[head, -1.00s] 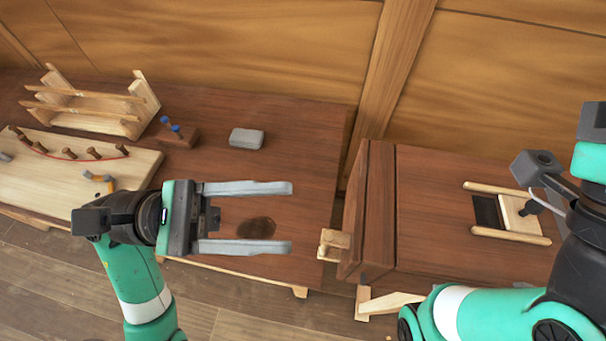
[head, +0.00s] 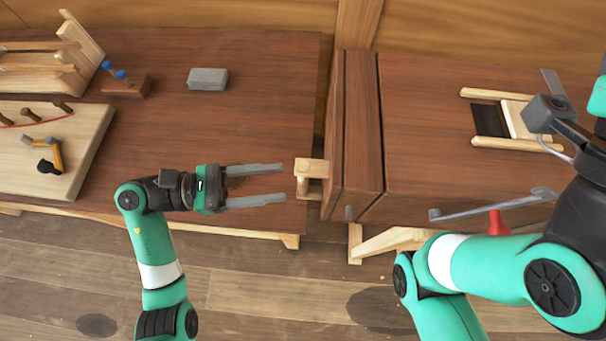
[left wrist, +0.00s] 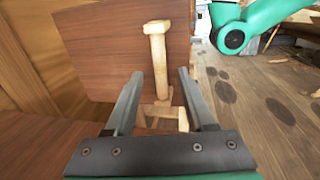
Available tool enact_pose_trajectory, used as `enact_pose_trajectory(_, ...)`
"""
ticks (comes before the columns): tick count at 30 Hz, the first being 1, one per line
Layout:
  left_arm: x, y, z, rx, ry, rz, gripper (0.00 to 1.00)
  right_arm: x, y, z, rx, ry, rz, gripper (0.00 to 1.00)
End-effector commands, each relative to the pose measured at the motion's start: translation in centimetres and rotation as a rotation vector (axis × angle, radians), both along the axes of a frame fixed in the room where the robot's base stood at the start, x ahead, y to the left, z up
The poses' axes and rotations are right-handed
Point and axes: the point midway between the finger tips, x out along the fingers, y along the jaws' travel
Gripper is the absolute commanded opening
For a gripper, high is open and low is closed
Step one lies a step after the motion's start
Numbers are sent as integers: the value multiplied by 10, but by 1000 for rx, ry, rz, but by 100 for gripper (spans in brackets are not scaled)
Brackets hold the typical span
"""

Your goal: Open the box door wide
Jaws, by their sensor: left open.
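The reddish-brown box (head: 430,120) stands on the right. Its door (head: 335,125) is the upright panel on the left end and looks shut or nearly so. A pale wooden handle (head: 311,170) sticks out from the door to the left. My left gripper (head: 284,183) is open and empty, its fingers pointing right with their tips just short of the handle. In the left wrist view the handle (left wrist: 157,58) stands ahead, between the lines of the fingers, against the door face (left wrist: 105,45).
A wooden bench (head: 270,90) fills the left, holding a grey block (head: 207,78), a peg board (head: 60,150) and a rack (head: 60,60). A sliding piece between rails (head: 515,118) tops the box. A grey bar (head: 490,205) with a red part lies near my right arm.

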Motion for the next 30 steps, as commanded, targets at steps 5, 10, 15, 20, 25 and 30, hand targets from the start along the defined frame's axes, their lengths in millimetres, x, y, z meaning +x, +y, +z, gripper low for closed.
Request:
enact_pose_trajectory(5, 4, -39, -1, 0, -1, -4, 55, 0, 0, -3, 0, 0, 0, 0)
enact_pose_trajectory(10, 7, -58, 0, 0, -1, -1, 55, 0, 0, -5, 0, 0, 0, 0)
enact_pose_trajectory(15, 8, -62, 0, 0, -1, 1, 55, 0, 0, -5, 0, 0, 0, 0)
enact_pose_trajectory(20, 8, -62, 0, 0, -1, 1, 49, 0, 0, -5, 0, 0, 0, 0)
enact_pose_trajectory(25, 8, -61, 0, 0, -1, 1, 19, 0, 0, -5, 0, 0, 0, 0)
enact_pose_trajectory(30, 8, -61, 0, 0, -1, 1, 0, 0, 0, -5, 0, 0, 0, 0)
